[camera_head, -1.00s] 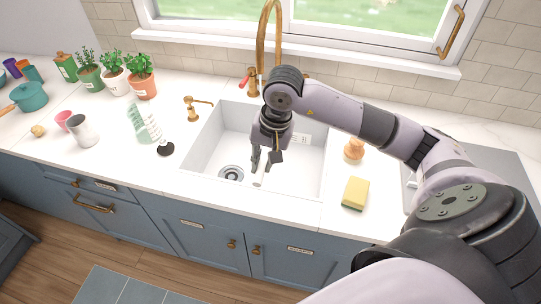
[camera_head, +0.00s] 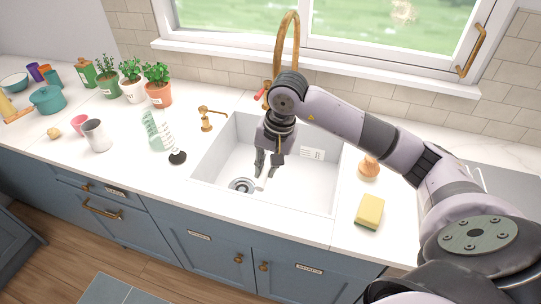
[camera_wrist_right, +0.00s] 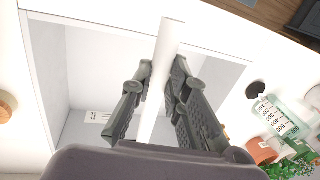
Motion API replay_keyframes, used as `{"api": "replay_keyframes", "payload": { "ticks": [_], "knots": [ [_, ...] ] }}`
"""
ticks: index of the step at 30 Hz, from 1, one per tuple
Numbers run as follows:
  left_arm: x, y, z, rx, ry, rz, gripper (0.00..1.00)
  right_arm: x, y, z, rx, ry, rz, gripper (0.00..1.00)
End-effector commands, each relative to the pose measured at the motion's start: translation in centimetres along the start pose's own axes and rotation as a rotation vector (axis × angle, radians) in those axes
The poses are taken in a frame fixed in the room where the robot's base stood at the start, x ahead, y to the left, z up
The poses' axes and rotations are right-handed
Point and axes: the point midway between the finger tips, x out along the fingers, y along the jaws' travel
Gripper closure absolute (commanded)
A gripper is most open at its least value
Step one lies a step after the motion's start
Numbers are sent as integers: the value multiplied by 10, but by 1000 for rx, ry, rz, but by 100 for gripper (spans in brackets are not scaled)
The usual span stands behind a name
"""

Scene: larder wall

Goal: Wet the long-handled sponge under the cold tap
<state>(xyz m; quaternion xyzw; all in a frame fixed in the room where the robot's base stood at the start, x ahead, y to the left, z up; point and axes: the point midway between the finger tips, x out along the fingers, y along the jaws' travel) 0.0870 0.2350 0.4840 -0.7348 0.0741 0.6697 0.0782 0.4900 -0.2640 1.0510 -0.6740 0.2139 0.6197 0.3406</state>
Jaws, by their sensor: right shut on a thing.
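My right gripper (camera_head: 268,168) is over the white sink (camera_head: 212,158), pointing down. It is shut on a white rod (camera_head: 261,183), which looks like the long handle of the sponge. In the right wrist view the rod (camera_wrist_right: 168,45) runs between the two dark fingers (camera_wrist_right: 160,78). The gold tap spout (camera_head: 286,30) arches behind the gripper. A red tap lever (camera_head: 261,93) shows at its left; a cold lever is not visible, perhaps behind my arm. My left gripper is out of view.
A yellow sponge (camera_head: 370,209) and an orange-brown object (camera_head: 369,167) lie right of the sink. A gold soap dispenser (camera_head: 207,119), a measuring jug (camera_head: 158,128) and a black-ended item (camera_head: 177,157) stand left of it. Potted herbs (camera_head: 157,90) are farther left.

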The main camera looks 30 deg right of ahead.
Motion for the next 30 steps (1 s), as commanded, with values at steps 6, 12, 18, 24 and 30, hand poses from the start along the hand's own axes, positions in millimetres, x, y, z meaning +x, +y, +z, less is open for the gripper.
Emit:
{"api": "replay_keyframes", "payload": {
  "ticks": [6, 12, 18, 24, 30],
  "knots": [
    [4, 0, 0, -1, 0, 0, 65, 0, 8, 5, 0, 2, 0, 100],
    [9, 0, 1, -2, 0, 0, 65, -3, 20, 16, 0, 2, 1, 100],
    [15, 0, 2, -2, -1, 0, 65, -5, 32, 26, 1, 2, 0, 100],
    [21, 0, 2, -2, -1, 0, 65, -7, 44, 36, 0, 2, 1, 100],
    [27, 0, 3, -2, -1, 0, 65, -9, 56, 46, 1, 2, -1, 100]
  ]
}}
